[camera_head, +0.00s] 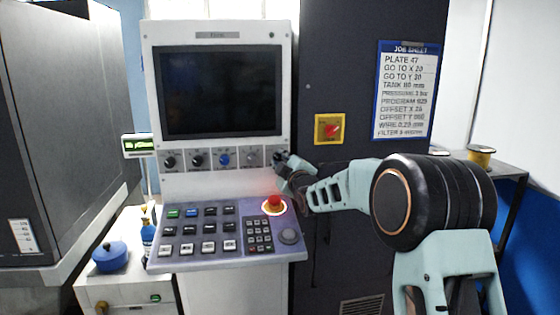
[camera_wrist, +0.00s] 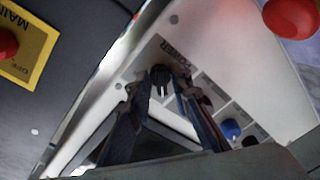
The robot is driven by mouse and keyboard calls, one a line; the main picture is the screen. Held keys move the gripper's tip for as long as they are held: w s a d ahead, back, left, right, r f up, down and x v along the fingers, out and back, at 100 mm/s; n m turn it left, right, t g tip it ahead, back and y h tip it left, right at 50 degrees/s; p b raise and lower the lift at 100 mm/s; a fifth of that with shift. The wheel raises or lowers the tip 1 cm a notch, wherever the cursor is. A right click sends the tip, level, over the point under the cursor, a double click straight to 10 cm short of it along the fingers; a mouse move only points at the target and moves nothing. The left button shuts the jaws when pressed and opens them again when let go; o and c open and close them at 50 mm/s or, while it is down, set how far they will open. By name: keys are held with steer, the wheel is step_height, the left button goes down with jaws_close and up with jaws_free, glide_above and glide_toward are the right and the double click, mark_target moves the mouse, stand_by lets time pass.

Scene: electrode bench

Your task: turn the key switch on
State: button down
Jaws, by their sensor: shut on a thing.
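The key switch (camera_wrist: 160,74) is a dark round fitting under a POWER label in the wrist view. It sits at the right end of the control row on the white console, and in the head view it is mostly hidden by my gripper (camera_head: 283,162). In the wrist view the two dark fingers of my gripper (camera_wrist: 158,88) reach up on both sides of the switch and are shut on its key. I cannot tell the key's exact angle. The console screen (camera_head: 222,91) is dark.
Several knobs, one of them blue (camera_head: 224,159), line the row left of the switch. A red mushroom button (camera_head: 274,203) stands below on the keypad panel. A red rotary switch on a yellow plate (camera_head: 329,129) is to the right on the dark cabinet.

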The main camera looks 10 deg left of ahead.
steer(key=shift+f+m+b, duration=0.1)
steer(key=shift+m+b, duration=0.2)
steer(key=shift+b, duration=0.25)
steer(key=m+b, duration=0.5)
steer(key=m, duration=0.1)
steer(key=m+t+h+b, duration=0.1)
steer(key=m+b, duration=0.5)
steer(key=m+t+b, duration=0.1)
steer(key=m+b, duration=0.4)
steer(key=m, duration=0.1)
steer(key=shift+a+f+m+h+b, duration=0.1)
steer(key=shift+a+m+h+b, duration=0.1)
steer(key=shift+m+h+b, duration=0.15)
steer(key=c, duration=1.7)
jaws_free()
steer(key=shift+c, duration=0.2)
steer(key=shift+s, duration=0.1)
